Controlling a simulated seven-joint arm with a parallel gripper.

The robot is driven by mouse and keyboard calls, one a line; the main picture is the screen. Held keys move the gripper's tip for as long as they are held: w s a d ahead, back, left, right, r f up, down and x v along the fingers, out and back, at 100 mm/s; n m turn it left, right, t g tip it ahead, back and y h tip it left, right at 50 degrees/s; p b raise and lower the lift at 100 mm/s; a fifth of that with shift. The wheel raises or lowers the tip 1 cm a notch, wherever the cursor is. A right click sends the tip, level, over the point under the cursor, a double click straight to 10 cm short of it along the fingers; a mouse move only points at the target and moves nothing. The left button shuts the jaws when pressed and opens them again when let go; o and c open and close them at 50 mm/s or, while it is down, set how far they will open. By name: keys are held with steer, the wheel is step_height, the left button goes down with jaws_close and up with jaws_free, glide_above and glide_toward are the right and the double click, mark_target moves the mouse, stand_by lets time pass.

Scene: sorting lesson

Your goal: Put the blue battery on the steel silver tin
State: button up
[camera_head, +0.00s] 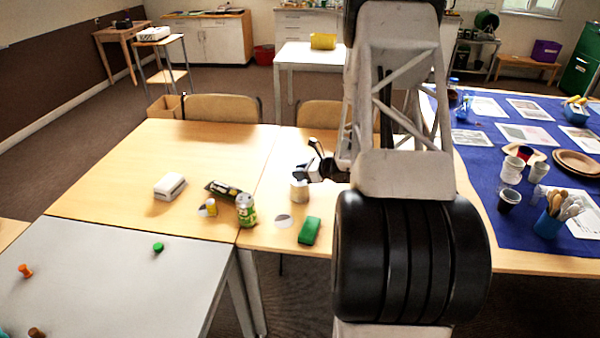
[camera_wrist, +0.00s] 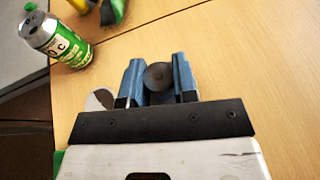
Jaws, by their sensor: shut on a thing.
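My gripper (camera_wrist: 158,78) is shut on a small round-ended thing, which I take to be the blue battery (camera_wrist: 158,76). Its dark grey end faces the wrist camera. Blue shows on both sides of it, but I cannot tell battery from finger there. In the head view my gripper (camera_head: 316,168) is low over the wooden table, right beside a pale, squat cylinder (camera_head: 299,191). I cannot tell for sure whether this is the steel silver tin, or whether the gripper touches it. A flat silvery disc (camera_head: 283,221) lies nearer the head camera; it also shows in the wrist view (camera_wrist: 99,100).
A green drink can (camera_head: 246,210) and a small yellow thing (camera_head: 211,206) stand to the left. A green block (camera_head: 309,230) lies near the table's front edge. A dark packet (camera_head: 221,188) and a white box (camera_head: 170,186) lie farther left. The wood behind them is clear.

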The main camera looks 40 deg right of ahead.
steer(key=shift+f, duration=0.15)
steer(key=o, duration=0.9)
steer(key=shift+s+d+r, duration=0.1)
steer(key=shift+s+r, duration=0.05)
steer(key=shift+r, duration=0.1)
steer(key=v, duration=1.1)
steer(key=shift+s+d+r, duration=0.1)
steer(key=shift+s+d, duration=0.05)
steer(key=shift+s, duration=0.15)
